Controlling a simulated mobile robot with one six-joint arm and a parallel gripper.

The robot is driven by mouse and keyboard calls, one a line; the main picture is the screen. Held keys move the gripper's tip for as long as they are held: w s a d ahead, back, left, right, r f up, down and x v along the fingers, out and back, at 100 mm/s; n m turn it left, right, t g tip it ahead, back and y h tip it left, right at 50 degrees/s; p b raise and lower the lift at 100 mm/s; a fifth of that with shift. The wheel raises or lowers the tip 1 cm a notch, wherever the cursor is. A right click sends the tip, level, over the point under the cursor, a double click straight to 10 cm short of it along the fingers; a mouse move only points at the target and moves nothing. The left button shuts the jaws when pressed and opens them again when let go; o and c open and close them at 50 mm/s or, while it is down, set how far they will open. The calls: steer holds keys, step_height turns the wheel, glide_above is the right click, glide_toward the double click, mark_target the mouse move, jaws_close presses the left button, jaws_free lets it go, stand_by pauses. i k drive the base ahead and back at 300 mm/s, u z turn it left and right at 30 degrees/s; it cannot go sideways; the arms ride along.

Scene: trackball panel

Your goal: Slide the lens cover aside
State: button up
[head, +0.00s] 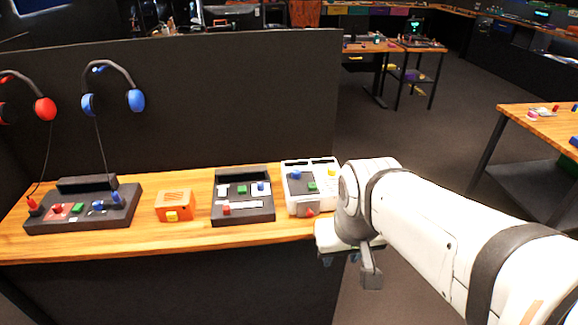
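I cannot pick out a lens cover for certain at this size. My gripper (341,260) hangs just right of the panel, by the bench's right end, pointing down. My wrist hides part of the panel's right side. The fingers are small and dark, and their opening is unclear.
A black panel (259,213) with sliders, an orange box (175,199) with a yellow button, and a black console (83,221) share the bench (30,247). A dark partition (220,100) rises behind, with red and blue headphones (136,100) on it. Open floor lies right.

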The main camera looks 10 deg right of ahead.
mark_target(309, 208)
steer(key=z, duration=2.1)
steer(key=k, duration=1.4)
steer(key=u, duration=1.9)
steer(key=i, duration=1)
steer(key=u, duration=0.05)
